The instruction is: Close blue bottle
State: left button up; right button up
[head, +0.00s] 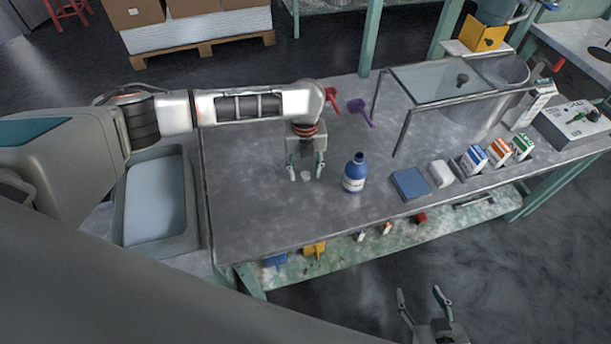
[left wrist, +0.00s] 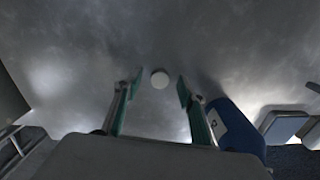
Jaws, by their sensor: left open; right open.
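The blue bottle (head: 354,174) with a white label stands upright on the grey table, and its blue body also shows at the lower right of the left wrist view (left wrist: 236,128). A small white round cap (head: 306,177) lies on the table to the left of the bottle; it shows between the fingers in the left wrist view (left wrist: 159,79). My left gripper (head: 306,175) points down above the cap, open, with a finger on either side and nothing held. Whether the fingers touch the table is unclear. My right gripper (head: 425,300) is open and empty, low in front of the table.
A blue block (head: 410,183), a white block (head: 441,173) and several small cartons (head: 499,152) stand right of the bottle. Red (head: 332,98) and purple (head: 360,110) scoops lie behind. A glass-topped stand (head: 440,82) is at the back right. The table's left front is clear.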

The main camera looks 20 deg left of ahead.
aim_at(305, 174)
pick_arm(q)
jog(key=shift+f, duration=0.25)
jog(key=shift+r, duration=0.1)
jog(key=c, duration=0.8)
jog(key=shift+o, duration=0.2)
notch_tip(305, 174, up, 20)
jog(key=p, duration=0.4)
